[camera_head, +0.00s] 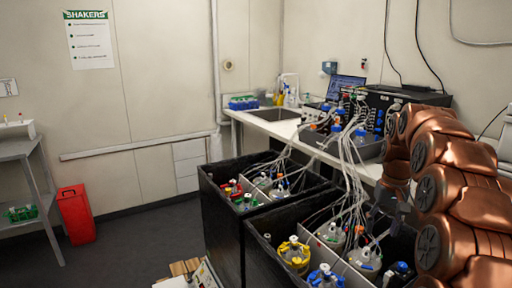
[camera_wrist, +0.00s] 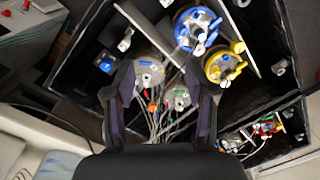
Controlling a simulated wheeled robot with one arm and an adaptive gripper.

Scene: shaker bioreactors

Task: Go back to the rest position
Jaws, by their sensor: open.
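My gripper (camera_head: 383,218) hangs from my copper-coloured arm at the right of the head view, above the near black shaker box. In the wrist view my gripper (camera_wrist: 166,82) has its two dark fingers spread apart, with nothing held between them. Beyond the fingers are glass vessels with white fittings (camera_wrist: 149,72) and a bundle of thin tubes. I cannot tell how far the fingertips are from them. A blue-ringed vessel (camera_wrist: 197,28) and a yellow-ringed vessel (camera_wrist: 222,66) sit in the box; the yellow-ringed vessel also shows in the head view (camera_head: 294,254).
The near box (camera_head: 258,262) and far box (camera_head: 222,215) hold several vessels, with tubes rising to the bench (camera_head: 272,128). Bottles and a laptop (camera_head: 346,88) stand there. A red bin (camera_head: 76,214) and grey shelf (camera_head: 42,190) are at left. Floor between is clear.

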